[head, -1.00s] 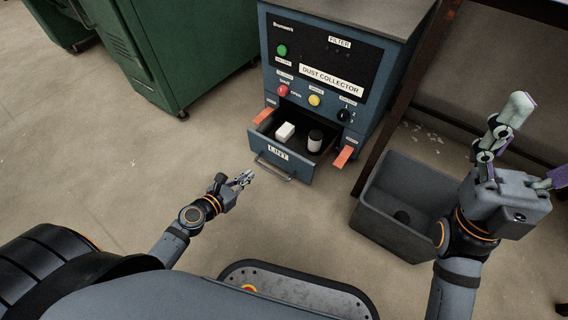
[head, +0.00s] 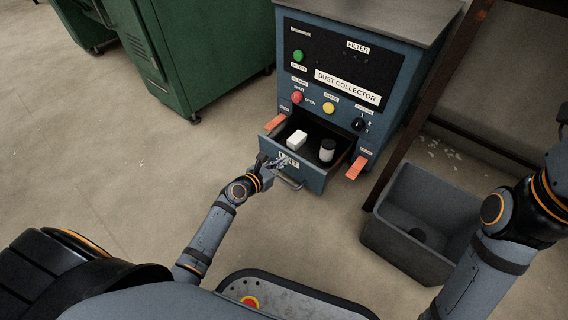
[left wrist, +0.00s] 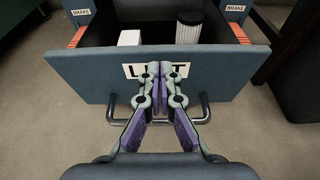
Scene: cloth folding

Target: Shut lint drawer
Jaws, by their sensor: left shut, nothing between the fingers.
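The lint drawer (head: 312,178) of the blue dust collector (head: 390,50) stands pulled out. My left gripper (head: 279,163) is shut and empty, in front of the drawer's label. In the left wrist view its closed fingertips (left wrist: 163,72) overlap the label on the drawer front (left wrist: 80,75), above the bar handle (left wrist: 202,112). I cannot tell whether they touch the front.
Orange brake tabs (head: 356,168) flank the drawer, another being at its left (head: 275,122). A grey open bin (head: 385,235) stands to the right beside a brown frame leg (head: 420,100). A green cabinet (head: 185,60) is at the back left. The floor at left is clear.

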